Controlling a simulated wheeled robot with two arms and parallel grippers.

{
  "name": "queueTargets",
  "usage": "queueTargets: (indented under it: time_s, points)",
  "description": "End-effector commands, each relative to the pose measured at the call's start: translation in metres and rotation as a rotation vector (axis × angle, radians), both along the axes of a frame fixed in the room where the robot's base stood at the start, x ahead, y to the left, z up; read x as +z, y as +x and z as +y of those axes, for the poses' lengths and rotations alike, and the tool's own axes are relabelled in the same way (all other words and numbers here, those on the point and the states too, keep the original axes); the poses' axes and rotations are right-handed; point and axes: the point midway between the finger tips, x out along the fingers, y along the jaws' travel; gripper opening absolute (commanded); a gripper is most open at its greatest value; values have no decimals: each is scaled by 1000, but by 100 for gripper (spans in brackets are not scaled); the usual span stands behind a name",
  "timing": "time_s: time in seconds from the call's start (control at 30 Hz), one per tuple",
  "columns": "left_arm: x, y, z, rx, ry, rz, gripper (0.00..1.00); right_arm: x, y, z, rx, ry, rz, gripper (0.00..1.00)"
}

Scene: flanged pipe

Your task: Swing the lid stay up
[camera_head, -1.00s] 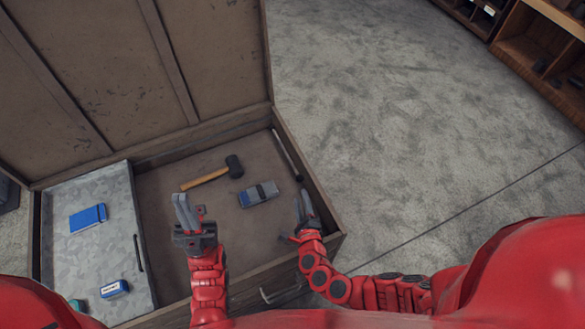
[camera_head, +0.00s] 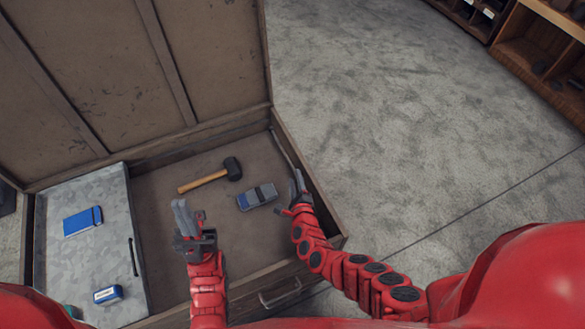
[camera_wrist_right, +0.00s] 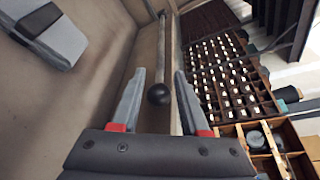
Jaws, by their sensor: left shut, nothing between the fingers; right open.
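The lid stay (camera_head: 283,148) is a thin metal rod lying along the inner right wall of an open wooden chest. In the right wrist view the lid stay (camera_wrist_right: 162,45) ends in a dark round knob (camera_wrist_right: 159,95). My right gripper (camera_head: 298,180) is at the chest's right wall, by the stay's near end. In its wrist view the open fingers (camera_wrist_right: 160,95) stand either side of the knob, with gaps on both sides; I cannot tell the depth between them. The raised lid (camera_head: 90,80) stands at the back. My left gripper (camera_head: 181,207) is shut and empty over the chest's near middle.
A mallet (camera_head: 212,177) and a grey-blue block (camera_head: 257,196) lie on the chest floor. A grey tray (camera_head: 100,255) at left holds a blue notebook (camera_head: 83,221) and a small blue-white box (camera_head: 108,294). Open floor lies right, shelving (camera_head: 540,45) far right.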

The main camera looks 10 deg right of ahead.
Motion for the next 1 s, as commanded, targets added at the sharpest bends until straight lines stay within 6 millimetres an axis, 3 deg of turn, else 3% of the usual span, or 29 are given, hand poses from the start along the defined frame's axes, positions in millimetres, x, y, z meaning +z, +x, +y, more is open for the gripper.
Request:
queueTargets:
  time_s: [0.13,0.4,0.83,1.0]
  points:
    - [-21,0,0,0,0,0,0,-12,24,1,-2,-2,-2,45]
    - [-49,0,0,0,0,0,0,-16,58,2,-2,0,-3,45]
    - [-52,0,0,0,0,0,0,-13,65,2,-3,0,-1,45]
    - [-52,0,0,0,0,-1,0,-14,65,2,-3,0,-1,14]
